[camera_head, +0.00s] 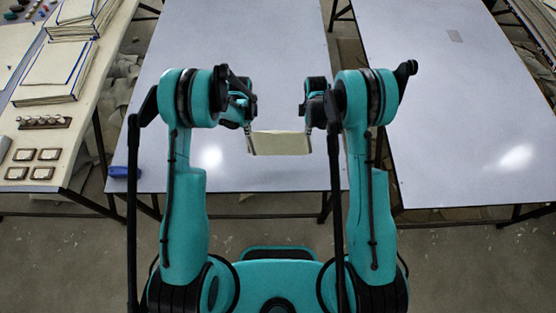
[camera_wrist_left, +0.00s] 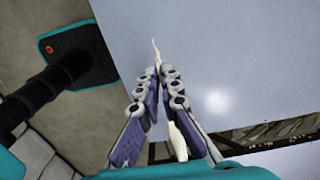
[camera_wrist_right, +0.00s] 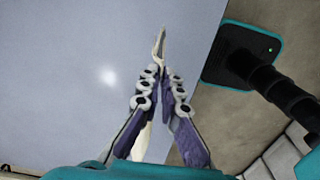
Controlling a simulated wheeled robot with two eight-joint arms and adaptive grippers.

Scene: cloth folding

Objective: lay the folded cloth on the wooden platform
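The cream cloth (camera_head: 280,143) hangs as a folded, roughly rectangular piece between my two grippers, above the front of the middle table. My left gripper (camera_head: 248,125) is at its left end. In the left wrist view its fingers (camera_wrist_left: 157,78) are closed together on a cloth edge (camera_wrist_left: 155,52). My right gripper (camera_head: 309,128) is at the right end. In the right wrist view its fingers (camera_wrist_right: 160,76) are closed on a pale cloth edge (camera_wrist_right: 159,44). I cannot pick out a wooden platform with certainty.
The middle table (camera_head: 270,50) has a broad bare white top. A small blue object (camera_head: 125,172) is at its front left corner. The left table (camera_head: 110,40) holds stacked cream boards (camera_head: 52,68) and small framed pieces (camera_head: 47,155). Another white table (camera_head: 470,110) is at the right.

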